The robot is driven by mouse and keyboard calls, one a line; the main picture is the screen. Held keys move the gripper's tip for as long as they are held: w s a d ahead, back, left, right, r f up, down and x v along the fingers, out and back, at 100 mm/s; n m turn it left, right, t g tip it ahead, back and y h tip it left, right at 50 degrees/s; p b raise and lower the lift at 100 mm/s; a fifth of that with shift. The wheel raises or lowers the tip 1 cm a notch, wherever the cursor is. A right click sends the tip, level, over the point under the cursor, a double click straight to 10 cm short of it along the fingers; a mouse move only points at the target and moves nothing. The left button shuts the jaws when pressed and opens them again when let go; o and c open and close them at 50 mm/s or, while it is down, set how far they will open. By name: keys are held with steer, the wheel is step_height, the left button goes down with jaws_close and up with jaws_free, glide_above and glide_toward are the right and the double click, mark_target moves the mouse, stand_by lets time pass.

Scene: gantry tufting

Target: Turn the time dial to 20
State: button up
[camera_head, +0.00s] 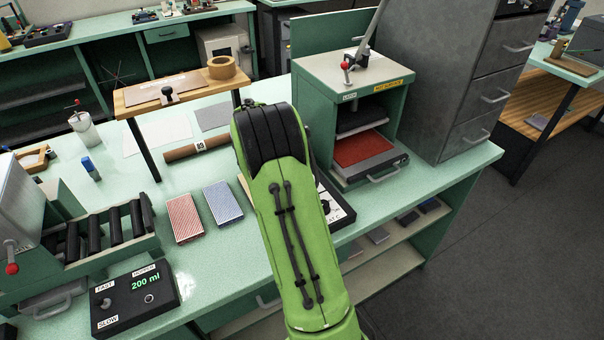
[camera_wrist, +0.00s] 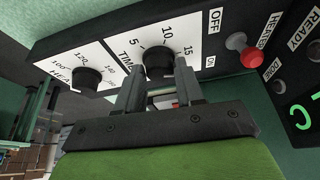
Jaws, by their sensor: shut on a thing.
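The time dial (camera_wrist: 159,63) is a black knob on a white scale plate with 5, 10 and 15 showing, in the wrist view. My gripper (camera_wrist: 158,72) is shut on the time dial, one finger on each side. I cannot see the 20 mark or make out where the dial points. The dial's control box (camera_head: 341,212) shows only in part in the head view. My green arm covers the rest of it, and my gripper is hidden there.
The heat dial (camera_wrist: 88,79) is left of my fingers. A red-capped switch (camera_wrist: 237,42) lies to the right, beside a green readout (camera_wrist: 299,118). A press (camera_head: 345,90) with a red pad stands behind the box. Two striped blocks (camera_head: 185,218) lie left of my arm.

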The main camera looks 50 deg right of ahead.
steer(key=m+g+y+p, duration=0.1)
steer(key=m, duration=0.3)
steer(key=shift+w, duration=0.15)
steer(key=shift+m+g+y+p, duration=0.5)
steer(key=shift+m+p, duration=0.3)
steer(key=shift+m, duration=1)
steer(key=o, duration=1)
steer(key=shift+d, duration=0.1)
steer(key=p+v, duration=0.5)
steer(key=v, duration=0.7)
steer(key=shift+w, duration=0.15)
